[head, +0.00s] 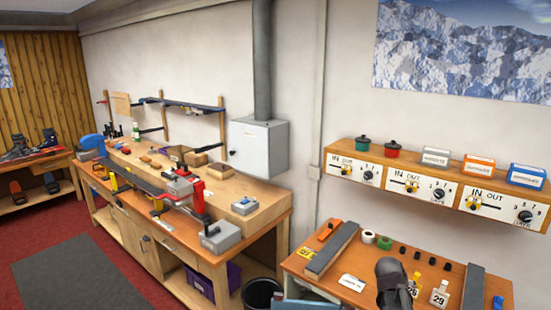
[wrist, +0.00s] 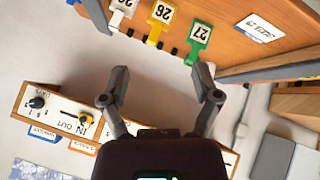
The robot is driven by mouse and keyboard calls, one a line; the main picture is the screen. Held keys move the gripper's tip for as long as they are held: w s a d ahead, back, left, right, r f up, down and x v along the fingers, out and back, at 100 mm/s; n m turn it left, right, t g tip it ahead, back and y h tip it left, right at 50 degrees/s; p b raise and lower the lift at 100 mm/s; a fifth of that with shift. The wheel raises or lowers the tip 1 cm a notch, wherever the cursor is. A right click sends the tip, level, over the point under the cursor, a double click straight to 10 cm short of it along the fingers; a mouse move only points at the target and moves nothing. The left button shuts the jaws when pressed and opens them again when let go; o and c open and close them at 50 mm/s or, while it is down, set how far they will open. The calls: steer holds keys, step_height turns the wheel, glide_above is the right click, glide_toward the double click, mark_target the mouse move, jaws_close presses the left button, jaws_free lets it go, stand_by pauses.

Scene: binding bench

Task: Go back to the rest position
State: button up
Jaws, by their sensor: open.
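My gripper (wrist: 161,98) shows in the wrist view with its two dark fingers spread wide apart and nothing between them. Beyond the fingertips are a green tag marked 27 (wrist: 200,40), a yellow tag (wrist: 159,20) and a white tag (wrist: 122,12) by the wooden bench top; the fingers look apart from them. In the head view a dark part of my arm rises over the front of the right bench (head: 345,283), beside the yellow tag (head: 415,286) and white tag (head: 440,293). My fingertips cannot be made out there.
A wall shelf (head: 450,183) with IN/OUT dial panels carries two pots and several small boxes above the right bench. Grey bars (head: 331,249) lie on that bench. A long workbench (head: 262,222) with a ski and clamp stands left. Open floor with a grey mat (head: 75,275) lies further left.

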steer(key=s+a+f+n+g+y, duration=0.1)
steer(key=s+a+f+y, duration=0.1)
steer(key=a, duration=0.6)
steer(key=s+a+f+n+g+y, duration=0.1)
steer(key=s+a+f+g+y, duration=0.1)
steer(key=s+a, duration=0.3)
steer(key=s+a+f+n+g+y+b, duration=0.1)
steer(key=s+a, duration=0.3)
steer(key=a, duration=0.7)
steer(key=shift+s+a+f+n+g+y, duration=0.3)
steer(key=shift+f+g+y, duration=0.15)
steer(key=shift+y, duration=0.35)
steer(key=shift+w, duration=0.1)
stand_by(1.4)
